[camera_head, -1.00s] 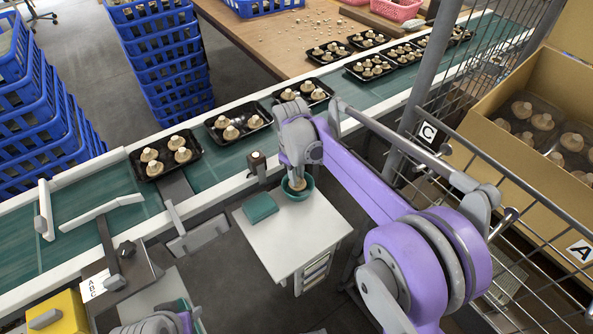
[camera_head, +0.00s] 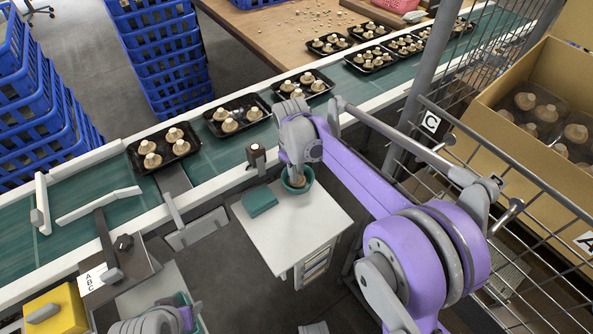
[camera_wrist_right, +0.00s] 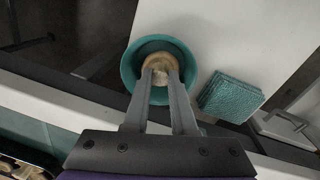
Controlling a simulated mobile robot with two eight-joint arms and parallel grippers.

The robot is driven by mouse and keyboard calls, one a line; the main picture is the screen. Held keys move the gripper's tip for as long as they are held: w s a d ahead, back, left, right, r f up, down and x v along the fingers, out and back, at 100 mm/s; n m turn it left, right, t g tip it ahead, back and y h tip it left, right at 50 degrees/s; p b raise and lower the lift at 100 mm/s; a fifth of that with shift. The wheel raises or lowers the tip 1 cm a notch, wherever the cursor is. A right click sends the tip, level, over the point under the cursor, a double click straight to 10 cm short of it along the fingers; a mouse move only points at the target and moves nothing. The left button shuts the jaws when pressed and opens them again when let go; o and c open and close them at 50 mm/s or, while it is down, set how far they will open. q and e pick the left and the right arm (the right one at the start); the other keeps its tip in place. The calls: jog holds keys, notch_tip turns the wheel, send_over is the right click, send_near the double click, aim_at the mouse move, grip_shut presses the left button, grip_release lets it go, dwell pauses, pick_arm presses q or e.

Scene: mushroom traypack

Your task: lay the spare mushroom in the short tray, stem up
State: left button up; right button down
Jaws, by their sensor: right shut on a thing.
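The spare mushroom (camera_wrist_right: 160,67) is pale brown and sits inside a round teal bowl (camera_wrist_right: 129,75). My right gripper (camera_wrist_right: 160,76) reaches down into the bowl and is shut on the mushroom, one finger on each side. In the head view the right gripper (camera_head: 297,178) is over the bowl (camera_head: 309,182), and the mushroom is mostly hidden. The short tray (camera_head: 264,104) is a black tray on the green belt, with three mushrooms and a gap at its back. My left gripper is out of view; only part of that arm shows at bottom left.
The bowl stands on a small white table (camera_head: 325,222) beside a folded teal cloth (camera_head: 259,201). A fuller tray (camera_head: 137,162) lies left of the short tray, another (camera_head: 328,77) right. A small post (camera_head: 256,158) stands at the belt's near edge. A wire fence (camera_head: 500,170) is at right.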

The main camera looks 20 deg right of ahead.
jog(key=shift+f, duration=0.2)
jog(key=c, duration=0.7)
grip_release()
jog(key=shift+o, duration=0.2)
jog(key=shift+r, duration=0.1)
notch_tip(320, 180, up, 11)
jog(key=p, duration=0.2)
jog(key=shift+s+a, duration=0.25)
jog(key=shift+a, duration=0.15)
jog(key=shift+o, duration=0.2)
